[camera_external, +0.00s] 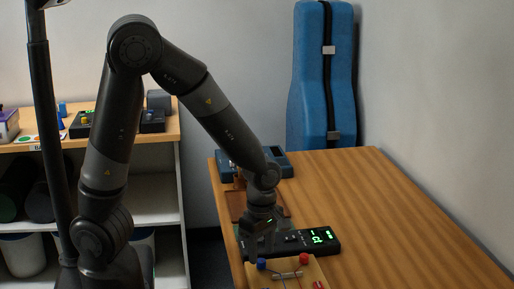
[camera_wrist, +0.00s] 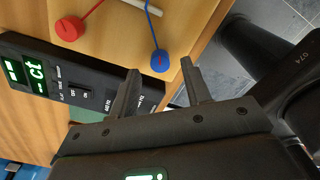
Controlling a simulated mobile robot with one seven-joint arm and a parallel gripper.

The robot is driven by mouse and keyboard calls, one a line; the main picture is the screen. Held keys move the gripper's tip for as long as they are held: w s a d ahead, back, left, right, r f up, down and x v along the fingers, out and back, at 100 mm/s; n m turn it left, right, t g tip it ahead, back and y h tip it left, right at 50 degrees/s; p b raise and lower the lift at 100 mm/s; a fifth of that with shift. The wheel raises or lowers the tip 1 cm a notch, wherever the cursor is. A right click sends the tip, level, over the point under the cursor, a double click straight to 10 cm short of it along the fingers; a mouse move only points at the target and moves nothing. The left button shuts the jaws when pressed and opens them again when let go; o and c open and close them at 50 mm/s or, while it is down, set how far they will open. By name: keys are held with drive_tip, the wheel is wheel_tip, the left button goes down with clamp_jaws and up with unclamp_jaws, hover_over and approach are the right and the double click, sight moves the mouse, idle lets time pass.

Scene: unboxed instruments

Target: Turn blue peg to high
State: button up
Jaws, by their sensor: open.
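The blue peg (camera_external: 261,264) is a round blue knob at the left corner of a light wooden board (camera_external: 318,270). In the wrist view, the blue peg (camera_wrist: 160,62) has a blue cord running from it and a small reddish mark on its top. My gripper (camera_wrist: 160,68) is open and empty, with its fingertips pointing toward the blue peg, which appears between and just beyond them. In the external view my gripper (camera_external: 255,250) hangs close above the peg; its fingertips are hard to make out. I cannot tell whether they touch it.
A red peg (camera_external: 304,258) with a red cord sits on the same board. A black device (camera_external: 320,238) with green digits lies close beside my gripper. The table edge and floor (camera_wrist: 275,25) are near the blue peg. The table's right side (camera_external: 400,220) is clear.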

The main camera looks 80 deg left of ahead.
sight(261, 255)
wheel_tip(261, 255, up, 9)
drive_tip(key=shift+f, duration=0.2)
idle(0.6)
drive_tip(key=s+d+r+m+t, duration=0.1)
drive_tip(key=s+r+m, duration=0.5)
drive_tip(key=m, duration=0.6)
drive_tip(key=s+d+r+m+t, duration=0.2)
drive_tip(key=s+r+m+t, duration=0.2)
drive_tip(key=m, duration=0.9)
drive_tip(key=shift+s+d+r+m+t, duration=0.3)
drive_tip(key=shift+s+r, duration=1.05)
drive_tip(key=shift+r, duration=0.75)
